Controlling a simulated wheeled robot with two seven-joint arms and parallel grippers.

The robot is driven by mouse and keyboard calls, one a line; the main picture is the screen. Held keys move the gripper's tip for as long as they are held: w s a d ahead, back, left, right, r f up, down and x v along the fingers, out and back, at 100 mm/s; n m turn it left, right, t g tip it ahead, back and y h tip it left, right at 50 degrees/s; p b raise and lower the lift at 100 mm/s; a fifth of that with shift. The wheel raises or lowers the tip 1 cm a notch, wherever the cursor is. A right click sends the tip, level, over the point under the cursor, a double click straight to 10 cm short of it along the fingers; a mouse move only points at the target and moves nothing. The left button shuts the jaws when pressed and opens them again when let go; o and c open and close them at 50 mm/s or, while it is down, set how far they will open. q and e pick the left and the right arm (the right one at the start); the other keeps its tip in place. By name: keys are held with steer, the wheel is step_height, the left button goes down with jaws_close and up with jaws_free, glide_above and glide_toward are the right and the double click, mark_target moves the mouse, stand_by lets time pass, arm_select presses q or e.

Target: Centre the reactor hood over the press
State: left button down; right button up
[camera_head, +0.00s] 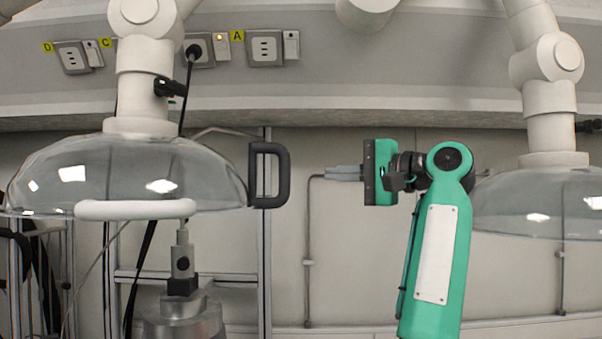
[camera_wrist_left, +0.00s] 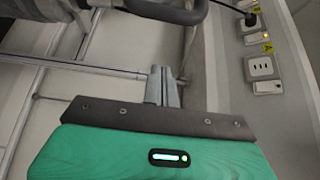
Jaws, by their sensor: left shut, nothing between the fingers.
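The reactor hood (camera_head: 120,172) is a clear dome hanging from a white jointed arm at the left in the head view. It has a white front grip bar (camera_head: 135,209) and a black D-shaped handle (camera_head: 270,175) at its right edge. The press (camera_head: 182,290), a metal vessel with a grey post, stands below the hood's right half, right of the dome's middle. My left gripper (camera_head: 343,173) is shut and empty, pointing left at handle height, with a gap to the handle. In the left wrist view, its fingers (camera_wrist_left: 163,85) are together. My right gripper is out of view.
A second clear hood (camera_head: 540,205) hangs at the right, behind my green arm. A metal frame (camera_head: 265,255) stands behind the press. Sockets (camera_head: 265,47) and a cable line the upper wall. The space between the handle and my gripper is free.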

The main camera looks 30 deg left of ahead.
mark_target(284, 175)
arm_select(q)
steer(key=a+p, duration=0.3)
steer(key=a, duration=0.5)
steer(key=s, duration=0.1)
steer(key=s+d+p, duration=0.1)
steer(key=s, duration=0.1)
steer(key=shift+f, duration=0.2)
steer(key=shift+s+d, duration=0.1)
